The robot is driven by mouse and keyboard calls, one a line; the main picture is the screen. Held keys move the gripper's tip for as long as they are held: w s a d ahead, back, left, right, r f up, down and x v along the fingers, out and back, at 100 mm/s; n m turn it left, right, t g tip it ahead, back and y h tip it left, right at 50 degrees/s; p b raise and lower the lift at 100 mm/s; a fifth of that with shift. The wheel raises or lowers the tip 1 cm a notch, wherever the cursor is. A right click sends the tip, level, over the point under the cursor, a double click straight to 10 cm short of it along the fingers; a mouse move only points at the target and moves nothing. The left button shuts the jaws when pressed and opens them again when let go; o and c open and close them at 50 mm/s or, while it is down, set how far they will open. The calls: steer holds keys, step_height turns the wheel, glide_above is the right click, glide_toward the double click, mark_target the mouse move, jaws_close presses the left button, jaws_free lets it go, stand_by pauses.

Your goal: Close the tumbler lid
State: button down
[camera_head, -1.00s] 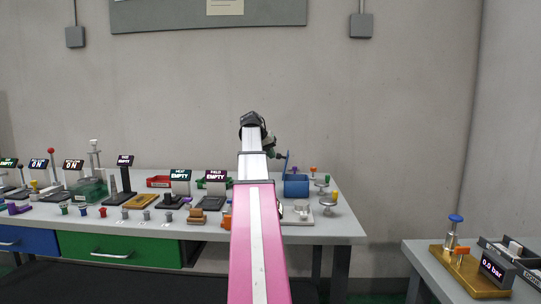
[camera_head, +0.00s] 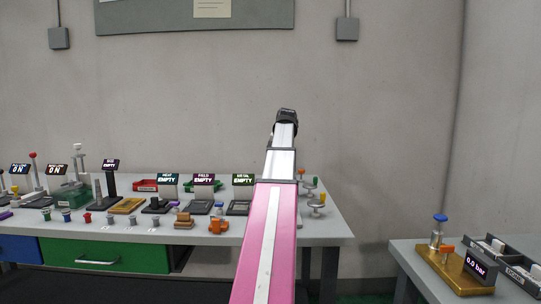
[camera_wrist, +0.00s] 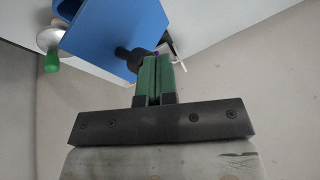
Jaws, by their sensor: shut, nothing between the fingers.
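The blue tumbler lid (camera_wrist: 108,32) shows as a flat blue panel in the wrist view, with a black knob (camera_wrist: 131,58) on its edge. My gripper (camera_wrist: 158,60) has its green fingers pressed together, empty, just right of the knob. I cannot tell whether the fingers touch the knob. In the head view my arm covers the tumbler and its lid, and the gripper is hidden there too.
A silver disc with a green handle (camera_wrist: 52,58) is left of the lid. In the head view, the long table (camera_head: 330,228) holds several displays and small parts left of my arm. A second table with a brass-coloured device (camera_head: 452,268) stands at right.

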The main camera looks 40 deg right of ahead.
steer(key=s+d+f+t+y, duration=0.1)
steer(key=s+d+t+y, duration=0.1)
steer(key=d, duration=0.1)
steer(key=shift+s+f+m+t, duration=0.25)
steer(key=shift+f+m+t, duration=0.05)
steer(key=shift+f, duration=0.05)
steer(key=shift+s+d+f+t+y, duration=0.4)
steer(key=shift+d+f+t+y, duration=0.1)
steer(key=shift+y, duration=0.3)
steer(key=shift+s+d+f+m+t+y, duration=0.25)
steer(key=shift+f+m+t+y, duration=0.05)
steer(key=shift+f, duration=0.05)
steer(key=shift+s+d+f, duration=0.25)
steer(key=shift+d+f, duration=0.05)
steer(key=shift+f, duration=0.2)
steer(key=v, duration=1)
steer(key=shift+s+r, duration=0.25)
steer(key=shift+s, duration=0.05)
